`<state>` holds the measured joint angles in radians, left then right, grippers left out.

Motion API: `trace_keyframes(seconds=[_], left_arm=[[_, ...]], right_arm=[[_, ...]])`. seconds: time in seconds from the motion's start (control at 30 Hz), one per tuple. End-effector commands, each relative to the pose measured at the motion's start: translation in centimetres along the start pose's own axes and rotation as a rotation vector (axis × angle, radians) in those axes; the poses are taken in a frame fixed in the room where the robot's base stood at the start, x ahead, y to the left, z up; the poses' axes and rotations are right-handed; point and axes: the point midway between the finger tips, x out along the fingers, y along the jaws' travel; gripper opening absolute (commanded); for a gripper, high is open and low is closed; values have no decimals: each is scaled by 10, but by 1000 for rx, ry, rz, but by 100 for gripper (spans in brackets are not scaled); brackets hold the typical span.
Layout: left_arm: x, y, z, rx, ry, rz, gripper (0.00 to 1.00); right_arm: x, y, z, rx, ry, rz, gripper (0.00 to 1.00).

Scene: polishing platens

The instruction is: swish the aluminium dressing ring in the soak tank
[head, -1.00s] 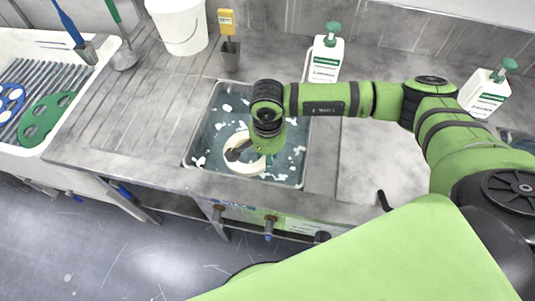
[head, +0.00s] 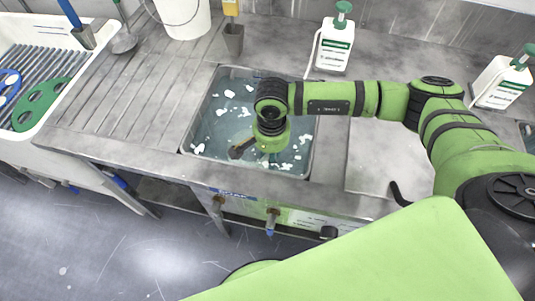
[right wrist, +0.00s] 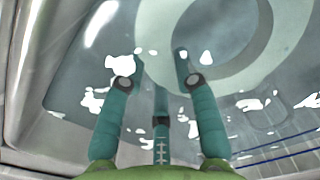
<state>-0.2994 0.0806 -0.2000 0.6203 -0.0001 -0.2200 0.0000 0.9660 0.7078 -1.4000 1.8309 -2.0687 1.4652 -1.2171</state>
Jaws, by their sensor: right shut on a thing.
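The soak tank (head: 205,115) is a sunken steel basin of grey-blue water with white foam flecks. My right gripper (head: 240,150) reaches down into it from the right. In the right wrist view, my right gripper (right wrist: 160,60) is shut on the near-left band of the pale aluminium dressing ring (right wrist: 156,25), one finger on each side. The ring looks blurred and greyish, under the water. It does not show in the head view, where water and my wrist cover its place. My left gripper is not in view.
Pump bottles (head: 335,47) (head: 500,85) stand behind and to the right. A white sink (head: 20,135) with green and blue discs is at left.

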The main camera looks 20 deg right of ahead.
Motion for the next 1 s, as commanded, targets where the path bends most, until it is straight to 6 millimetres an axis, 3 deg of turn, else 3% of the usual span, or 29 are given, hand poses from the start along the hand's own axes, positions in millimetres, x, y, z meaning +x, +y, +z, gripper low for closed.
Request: trace_keyframes(seconds=[0.63, 1.0], left_arm=[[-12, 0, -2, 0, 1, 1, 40], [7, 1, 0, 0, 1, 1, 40]], right_arm=[[-24, -1, -1, 0, 1, -4, 0], [-6, -1, 0, 0, 1, -4, 0]])
